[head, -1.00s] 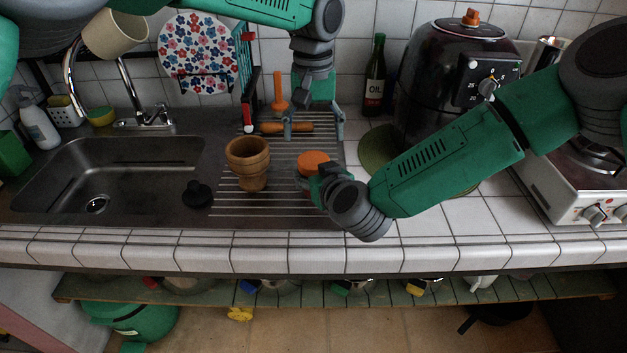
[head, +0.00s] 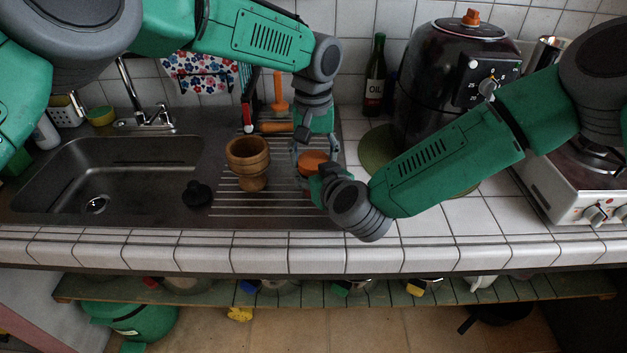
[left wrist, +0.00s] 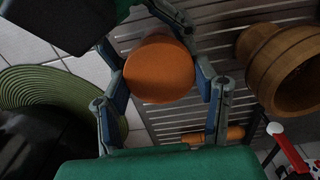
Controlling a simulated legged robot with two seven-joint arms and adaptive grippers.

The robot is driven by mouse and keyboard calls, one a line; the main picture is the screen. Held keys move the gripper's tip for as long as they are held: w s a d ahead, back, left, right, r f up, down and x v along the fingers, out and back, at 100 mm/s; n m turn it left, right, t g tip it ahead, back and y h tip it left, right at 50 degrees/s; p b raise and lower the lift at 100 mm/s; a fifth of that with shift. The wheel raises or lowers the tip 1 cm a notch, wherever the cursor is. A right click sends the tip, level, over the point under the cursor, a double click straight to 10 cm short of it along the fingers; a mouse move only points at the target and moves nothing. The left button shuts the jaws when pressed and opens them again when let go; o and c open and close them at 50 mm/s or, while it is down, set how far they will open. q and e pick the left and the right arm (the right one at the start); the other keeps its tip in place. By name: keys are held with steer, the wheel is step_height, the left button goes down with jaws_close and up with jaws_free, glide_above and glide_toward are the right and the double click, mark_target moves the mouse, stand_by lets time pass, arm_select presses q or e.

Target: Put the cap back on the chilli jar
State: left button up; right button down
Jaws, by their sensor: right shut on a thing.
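A round orange thing (head: 311,160) stands at the right end of the drainer; it fills the middle of the left wrist view (left wrist: 160,68). I cannot tell whether it is the chilli jar or its cap; no separate cap or jar shows clearly. My right gripper (head: 316,180) is shut on it from the near right side, its fingers partly hidden. My left gripper (head: 316,156) points down over it. In the left wrist view its fingers (left wrist: 163,85) are apart, one on each side of the orange thing, close to it. I cannot tell whether they touch.
A wooden mortar (head: 248,163) stands left of the grippers on the ribbed drainer. A black knobbed thing (head: 197,194) lies by the sink (head: 70,150). An oil bottle (head: 375,77), a green round mat (head: 377,148) and a dark fryer (head: 440,80) are behind and right.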

arm_select(q)
steer(key=o, duration=1.4)
steer(key=shift+r, duration=0.1)
step_height(320, 180, up, 12)
steer(key=shift+w+f, duration=0.1)
steer(key=shift+f, duration=0.1)
arm_select(e)
steer(key=c, duration=0.7)
jaws_free()
steer(key=shift+s, duration=0.1)
steer(key=v, duration=1.1)
steer(key=shift+s+d, duration=0.2)
steer(key=shift+s, duration=0.1)
